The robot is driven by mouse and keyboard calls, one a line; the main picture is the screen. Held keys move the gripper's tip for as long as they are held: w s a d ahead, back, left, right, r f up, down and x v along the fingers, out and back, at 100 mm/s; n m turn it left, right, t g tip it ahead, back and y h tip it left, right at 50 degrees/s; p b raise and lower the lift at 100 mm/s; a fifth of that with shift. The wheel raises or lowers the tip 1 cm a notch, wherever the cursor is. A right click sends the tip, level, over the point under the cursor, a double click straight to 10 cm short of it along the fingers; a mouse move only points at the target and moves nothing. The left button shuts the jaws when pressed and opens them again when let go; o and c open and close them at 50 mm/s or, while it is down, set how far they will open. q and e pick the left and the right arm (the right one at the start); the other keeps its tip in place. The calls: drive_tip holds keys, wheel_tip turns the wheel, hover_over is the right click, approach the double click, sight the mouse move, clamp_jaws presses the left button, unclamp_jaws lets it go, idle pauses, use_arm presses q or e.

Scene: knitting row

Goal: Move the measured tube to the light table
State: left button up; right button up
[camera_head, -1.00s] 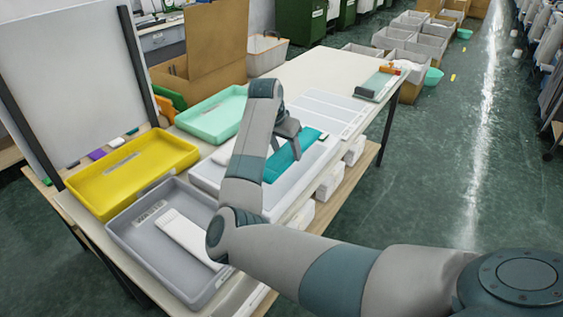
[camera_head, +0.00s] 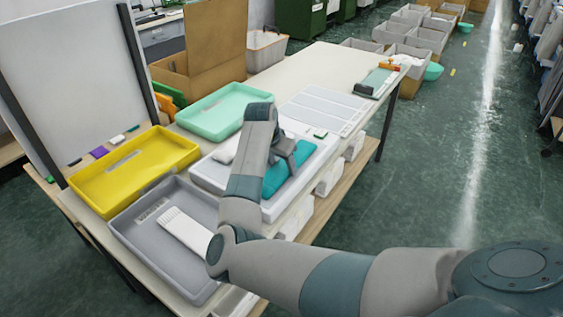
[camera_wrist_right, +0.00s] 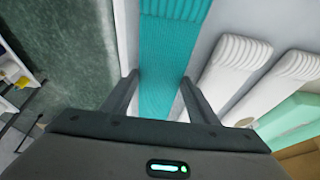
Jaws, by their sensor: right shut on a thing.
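The teal ribbed knitted tube (camera_head: 276,182) lies along a white flat slab (camera_head: 207,174) that looks like the light table. My right gripper (camera_head: 286,150) reaches down over the tube and is shut on it. In the right wrist view the teal tube (camera_wrist_right: 170,45) runs between my two fingers (camera_wrist_right: 160,95). I cannot tell whether the tube touches the slab or is held just above it. The arm hides part of the slab and the tube's near end. My left gripper is not in view.
A grey tray (camera_head: 135,240) holds a white ribbed tube (camera_head: 186,230). A yellow tray (camera_head: 90,190) and a mint tray (camera_head: 200,115) stand behind. A panel with pale strips (camera_head: 325,103) lies beyond the slab.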

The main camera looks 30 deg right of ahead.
drive_tip(key=o, duration=1.1)
drive_tip(key=shift+f, duration=0.1)
drive_tip(key=shift+r, duration=0.2)
use_arm(q)
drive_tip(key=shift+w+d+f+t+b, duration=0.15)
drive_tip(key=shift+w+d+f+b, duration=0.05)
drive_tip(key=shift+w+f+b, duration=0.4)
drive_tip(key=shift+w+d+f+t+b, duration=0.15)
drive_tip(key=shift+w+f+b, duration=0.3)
drive_tip(key=shift+b, duration=0.2)
use_arm(e)
drive_tip(key=v, duration=1.1)
drive_tip(key=shift+a+r, duration=0.25)
drive_tip(key=shift+r, duration=0.1)
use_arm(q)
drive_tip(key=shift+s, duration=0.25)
use_arm(e)
drive_tip(key=shift+s, duration=0.1)
